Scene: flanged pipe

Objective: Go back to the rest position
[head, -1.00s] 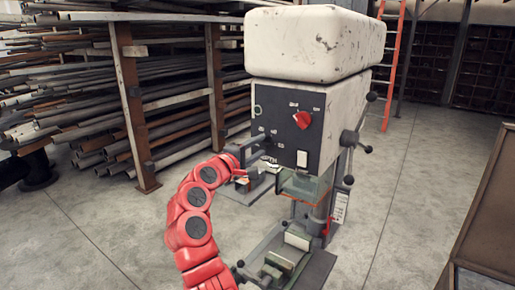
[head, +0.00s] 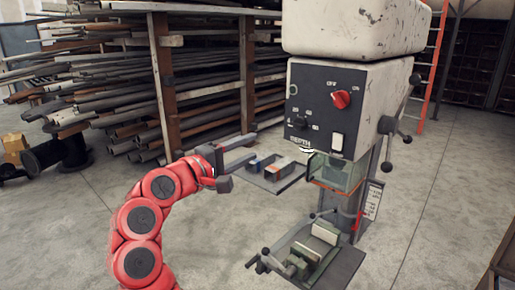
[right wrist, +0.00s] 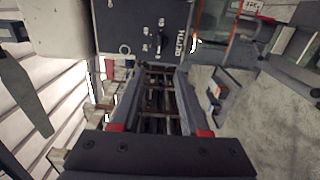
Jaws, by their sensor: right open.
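My right gripper (head: 249,148) is on the end of the red arm in the head view. It is open and empty, in the air to the left of the drill press (head: 375,105) and apart from its control panel. In the right wrist view, the two dark fingers of the right gripper (right wrist: 163,72) stand apart with nothing between them. The press's dark panel (head: 318,106) carries a red knob (head: 341,99), a black dial (head: 300,123) and a pale switch. The panel also shows in the right wrist view (right wrist: 118,28). My left gripper is not in view.
A vise (head: 312,248) sits on the press base. A flat plate with small blocks (head: 283,180) shows beyond the gripper. Shelves of metal pipes (head: 205,80) stand behind, and an orange ladder (head: 434,65) at the right. Floor at the left front is clear.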

